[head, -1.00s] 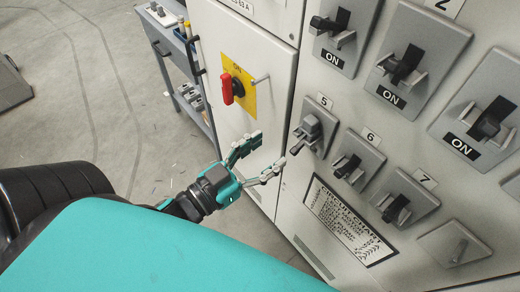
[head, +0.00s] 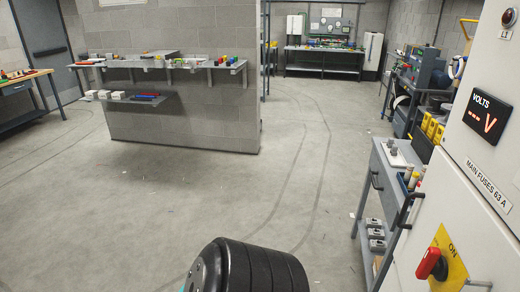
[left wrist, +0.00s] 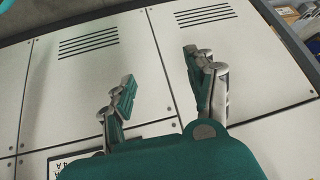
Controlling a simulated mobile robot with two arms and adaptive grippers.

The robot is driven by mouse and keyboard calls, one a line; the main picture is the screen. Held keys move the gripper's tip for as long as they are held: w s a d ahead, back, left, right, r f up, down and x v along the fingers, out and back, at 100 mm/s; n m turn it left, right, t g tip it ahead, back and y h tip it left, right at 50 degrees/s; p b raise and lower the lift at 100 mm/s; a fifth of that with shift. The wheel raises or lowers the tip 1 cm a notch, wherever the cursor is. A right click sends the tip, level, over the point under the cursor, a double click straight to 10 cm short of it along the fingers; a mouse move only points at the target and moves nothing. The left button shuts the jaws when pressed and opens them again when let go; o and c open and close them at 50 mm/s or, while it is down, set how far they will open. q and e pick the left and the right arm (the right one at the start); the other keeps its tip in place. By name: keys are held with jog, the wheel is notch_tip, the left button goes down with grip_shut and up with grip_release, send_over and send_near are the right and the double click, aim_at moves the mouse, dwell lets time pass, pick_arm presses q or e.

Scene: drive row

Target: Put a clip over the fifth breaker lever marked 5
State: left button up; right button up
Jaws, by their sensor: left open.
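In the left wrist view my left gripper (left wrist: 160,84) is open and nothing is between its fingers. It is in front of the pale cabinet panels (left wrist: 92,75), which carry vent slots. The edge of a dark-framed label (left wrist: 66,166) shows low at the left of that view. Breaker 5 and its lever are in neither current view, and I cannot make out a clip for certain. In the head view, a grey cabinet (head: 470,215) with a red rotary handle (head: 431,264) on a yellow plate stands at the right edge. My right gripper is not in view.
A blue-grey cart (head: 388,168) with small items stands beside the cabinet. A block wall (head: 180,115) holds a shelf (head: 150,63) with coloured items. A workbench (head: 325,52) is at the back, another bench (head: 25,86) at the far left. The concrete floor (head: 290,170) between is clear.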

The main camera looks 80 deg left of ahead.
pick_arm(q)
jog(key=s+d+f+g, duration=0.1)
jog(key=s+f+g, duration=0.5)
jog(key=s+f, duration=0.8)
jog(key=s, duration=0.4)
jog(key=shift+s+d+f+g+y, duration=0.2)
jog(key=shift+s+d+g+y, duration=0.05)
jog(key=shift+s+g+y, duration=0.05)
jog(key=shift+f+b, duration=0.85)
jog(key=shift+b, duration=0.05)
jog(key=shift+r, duration=0.2)
jog(key=shift+c, duration=0.4)
